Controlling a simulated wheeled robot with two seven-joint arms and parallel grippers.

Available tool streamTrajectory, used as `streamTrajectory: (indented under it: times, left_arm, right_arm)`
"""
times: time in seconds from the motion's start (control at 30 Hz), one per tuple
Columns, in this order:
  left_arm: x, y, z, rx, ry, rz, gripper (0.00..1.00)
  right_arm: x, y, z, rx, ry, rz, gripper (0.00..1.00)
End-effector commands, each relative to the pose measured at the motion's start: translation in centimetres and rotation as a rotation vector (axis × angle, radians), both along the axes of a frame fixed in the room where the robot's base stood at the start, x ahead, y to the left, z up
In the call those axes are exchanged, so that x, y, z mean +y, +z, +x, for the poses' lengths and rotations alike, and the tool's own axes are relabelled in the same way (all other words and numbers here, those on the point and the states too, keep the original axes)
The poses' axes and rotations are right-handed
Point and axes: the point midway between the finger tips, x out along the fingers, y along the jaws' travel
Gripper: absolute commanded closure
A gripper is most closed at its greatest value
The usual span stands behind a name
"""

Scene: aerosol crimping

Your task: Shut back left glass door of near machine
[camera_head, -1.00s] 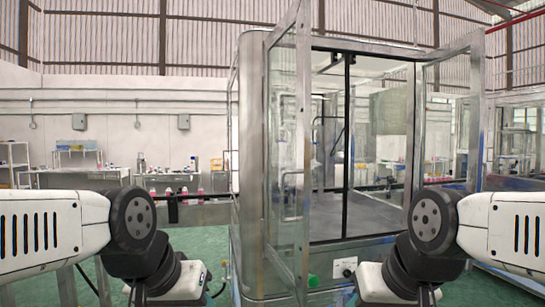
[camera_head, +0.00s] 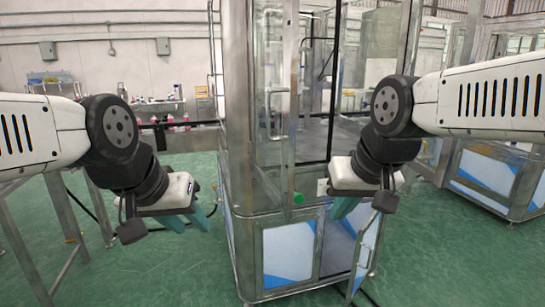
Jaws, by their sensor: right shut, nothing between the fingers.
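The near machine (camera_head: 230,130) is a metal-framed glass cabinet in the middle of the head view. Its left glass door (camera_head: 272,85) has a metal frame and a handle and stands swung open toward me. The right glass door (camera_head: 415,35) is also open, partly behind my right arm. My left gripper (camera_head: 187,220) hangs left of the machine, with its teal fingers apart and nothing seen between them. My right gripper (camera_head: 343,208) is shut and empty in front of the machine, right of the left door. Neither gripper visibly touches the left door.
A lower cabinet door (camera_head: 368,250) with a blue and white panel juts out at the machine's base. Another machine (camera_head: 490,175) stands at the right. Green floor (camera_head: 160,270) is open at the front left.

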Motion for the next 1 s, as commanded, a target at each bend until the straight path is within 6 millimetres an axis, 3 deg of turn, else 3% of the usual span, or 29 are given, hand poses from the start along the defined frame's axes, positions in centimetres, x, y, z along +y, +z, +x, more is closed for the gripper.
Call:
streamTrajectory:
  times: [0.27,0.5,0.6,0.73,0.87,1.0]
  left_arm:
    - [0.0,0.0,0.0,0.000,0.000,0.000,0.64]
    - [0.0,0.0,0.0,0.000,0.000,0.000,0.64]
    - [0.0,0.0,0.0,0.000,0.000,0.000,0.64]
    - [0.0,0.0,0.0,0.000,0.000,0.000,0.64]
    - [0.0,0.0,0.0,0.000,0.000,0.000,0.64]
    - [0.0,0.0,0.0,0.000,0.000,0.000,0.64]
  right_arm:
    - [4.2,2.0,10.2,0.085,0.043,-0.238,1.00]
    - [11.8,2.1,18.9,0.039,0.033,-0.436,1.00]
    - [14.9,1.8,21.3,0.002,0.024,-0.489,1.00]
    - [17.4,1.5,23.0,-0.035,0.010,-0.529,1.00]
    - [18.2,1.2,23.7,-0.050,0.004,-0.543,1.00]
    - [17.8,0.1,24.4,-0.049,0.002,-0.544,1.00]
